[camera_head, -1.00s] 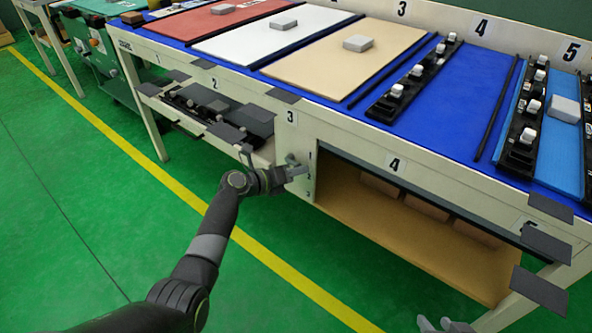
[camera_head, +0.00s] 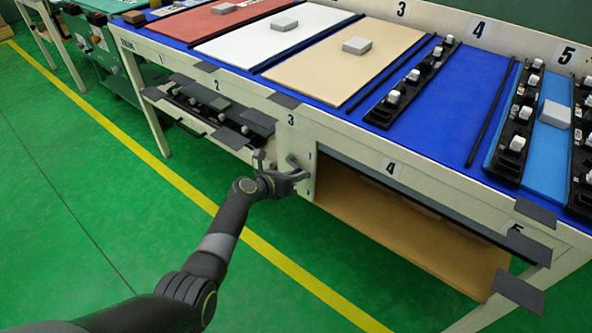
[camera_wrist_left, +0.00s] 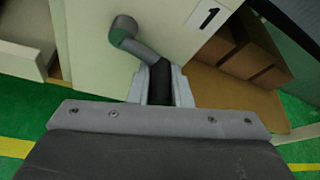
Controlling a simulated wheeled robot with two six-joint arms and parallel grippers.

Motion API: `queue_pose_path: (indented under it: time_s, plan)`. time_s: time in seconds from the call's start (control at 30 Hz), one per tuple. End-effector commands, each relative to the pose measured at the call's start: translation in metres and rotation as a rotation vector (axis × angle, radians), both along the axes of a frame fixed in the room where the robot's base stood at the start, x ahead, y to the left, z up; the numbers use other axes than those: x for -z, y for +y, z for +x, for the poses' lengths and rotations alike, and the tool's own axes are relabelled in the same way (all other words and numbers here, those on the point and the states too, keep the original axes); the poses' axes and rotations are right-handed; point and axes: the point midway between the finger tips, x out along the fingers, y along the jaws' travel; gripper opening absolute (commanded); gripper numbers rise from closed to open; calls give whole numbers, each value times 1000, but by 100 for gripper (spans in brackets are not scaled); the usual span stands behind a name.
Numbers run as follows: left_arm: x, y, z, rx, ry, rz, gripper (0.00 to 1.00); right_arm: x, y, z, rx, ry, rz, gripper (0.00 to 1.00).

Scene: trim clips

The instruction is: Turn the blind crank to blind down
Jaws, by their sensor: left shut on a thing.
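The blind crank (camera_head: 292,161) is on the pale panel under label 3, at the left side of the open bay 4. In the left wrist view its grey arm (camera_wrist_left: 133,40) angles down from a round hub to a dark handle (camera_wrist_left: 160,80). My left gripper (camera_head: 300,177) is shut on that handle, with one jaw on each side of it in the left wrist view (camera_wrist_left: 160,92). A dark strip (camera_head: 420,207) runs along the top of the bay 4 opening; I cannot tell how much of it is the blind. My right gripper is not in view.
The blue-topped workbench (camera_head: 440,122) carries coloured panels, grey blocks and black clip strips. Dark flat plates (camera_head: 285,100) stick out along its front. Brown boxes (camera_wrist_left: 240,62) stand inside the bay in the left wrist view. The green floor in front is clear.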

Motion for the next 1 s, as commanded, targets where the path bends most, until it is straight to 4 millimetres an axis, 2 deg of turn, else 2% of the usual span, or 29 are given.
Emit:
queue_pose_path:
  time_s: [0.4, 0.9, 0.93, 1.0]
  plan:
    - [10, -1, -1, 6, -90, 130, 0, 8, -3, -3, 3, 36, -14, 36]
    - [13, -1, -1, 8, -98, 144, 0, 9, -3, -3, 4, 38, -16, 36]
    - [13, -1, -1, 8, -98, 144, 19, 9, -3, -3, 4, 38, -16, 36]
    - [13, -1, -1, 7, -98, 144, 29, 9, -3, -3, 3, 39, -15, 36]
